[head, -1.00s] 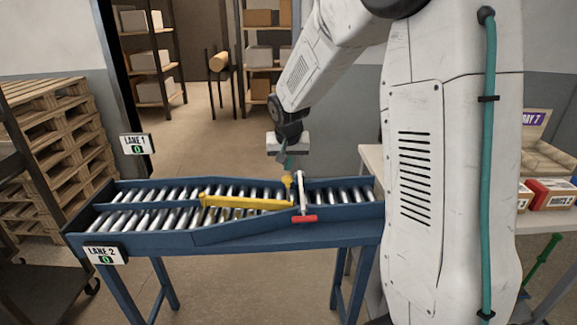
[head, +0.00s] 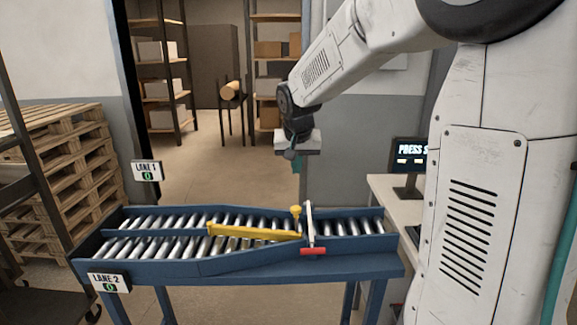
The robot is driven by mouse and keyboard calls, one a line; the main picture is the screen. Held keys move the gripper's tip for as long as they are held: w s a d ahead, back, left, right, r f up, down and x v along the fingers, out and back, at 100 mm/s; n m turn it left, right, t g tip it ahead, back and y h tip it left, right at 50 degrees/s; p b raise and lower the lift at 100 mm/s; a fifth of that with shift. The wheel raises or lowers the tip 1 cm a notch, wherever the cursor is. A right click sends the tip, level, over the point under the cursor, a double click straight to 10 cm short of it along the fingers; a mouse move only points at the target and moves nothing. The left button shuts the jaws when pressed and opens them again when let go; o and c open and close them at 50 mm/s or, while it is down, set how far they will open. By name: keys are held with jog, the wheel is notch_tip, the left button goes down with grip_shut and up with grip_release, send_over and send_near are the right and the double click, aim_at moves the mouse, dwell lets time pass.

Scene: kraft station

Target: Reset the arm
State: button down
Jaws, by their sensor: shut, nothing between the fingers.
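My white arm reaches from the right of the head view. Its end, my gripper (head: 296,160), hangs above the roller conveyor (head: 240,265), higher than the yellow knob (head: 296,211), with a clear gap between them. The gripper is small in the picture; it is shut and holds nothing. The yellow diverter bar (head: 250,231) lies across the rollers. A white lever with a red handle (head: 313,251) stands by the knob at the conveyor's near side.
The LANE 1 sign (head: 147,171) and LANE 2 sign (head: 109,283) both read 0. Stacked pallets (head: 60,180) stand at left. A table with a screen (head: 409,158) is at right. Open floor lies behind the conveyor.

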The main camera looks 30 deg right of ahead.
jog(key=s+a+n+g+y, duration=0.1)
jog(key=s+a+n, duration=0.2)
jog(key=s, duration=1.3)
jog(key=s+a+n+g+y, duration=0.1)
jog(key=s+a+n, duration=0.2)
jog(key=s+a, duration=0.6)
jog(key=s, duration=0.8)
jog(key=shift+s+a+r, duration=0.15)
jog(key=shift+a, duration=0.15)
jog(key=shift+d, duration=0.1)
